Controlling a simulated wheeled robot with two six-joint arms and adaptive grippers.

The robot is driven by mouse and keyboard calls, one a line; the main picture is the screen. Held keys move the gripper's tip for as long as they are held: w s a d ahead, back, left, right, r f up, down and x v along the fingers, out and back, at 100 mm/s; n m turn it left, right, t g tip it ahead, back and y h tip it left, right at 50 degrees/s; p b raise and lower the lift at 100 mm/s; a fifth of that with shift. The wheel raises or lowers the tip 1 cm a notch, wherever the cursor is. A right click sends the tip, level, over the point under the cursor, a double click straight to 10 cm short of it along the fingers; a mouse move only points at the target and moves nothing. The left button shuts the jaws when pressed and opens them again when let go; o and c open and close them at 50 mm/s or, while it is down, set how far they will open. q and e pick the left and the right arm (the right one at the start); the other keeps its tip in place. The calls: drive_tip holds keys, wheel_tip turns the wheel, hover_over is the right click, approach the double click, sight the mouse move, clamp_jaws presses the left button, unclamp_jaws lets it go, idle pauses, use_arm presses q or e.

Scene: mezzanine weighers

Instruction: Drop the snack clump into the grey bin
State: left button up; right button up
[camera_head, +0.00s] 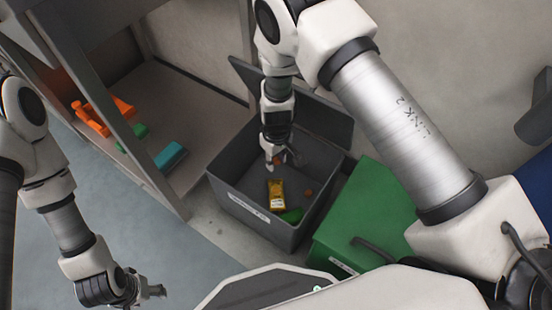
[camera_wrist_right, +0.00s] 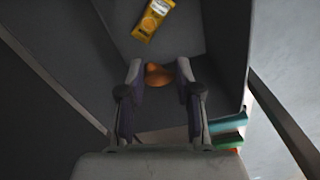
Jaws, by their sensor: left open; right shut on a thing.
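The grey bin (camera_head: 237,200) stands open on the floor in the middle of the head view; its inside wall also shows in the right wrist view (camera_wrist_right: 222,45). My right gripper (camera_head: 273,162) reaches down into the bin's opening. In the right wrist view, my right gripper (camera_wrist_right: 160,72) is shut on an orange-brown lump, the snack clump (camera_wrist_right: 157,76), which sits between the fingertips. In the head view the clump is mostly hidden by the gripper. My left gripper (camera_head: 152,292) is open and empty at the lower left, away from the bin.
In the bin lie a yellow packet (camera_head: 276,194), a green item (camera_head: 291,216) and a small brown-red piece (camera_head: 308,193). A green lidded bin (camera_head: 365,215) stands close on the right. A shelf (camera_head: 200,120) at left holds orange items (camera_head: 92,118) and a teal block (camera_head: 170,156).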

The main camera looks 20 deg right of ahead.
drive_tip(key=o, duration=0.8)
wheel_tip(320, 180, up, 12)
drive_tip(key=shift+r, duration=0.1)
idle(0.4)
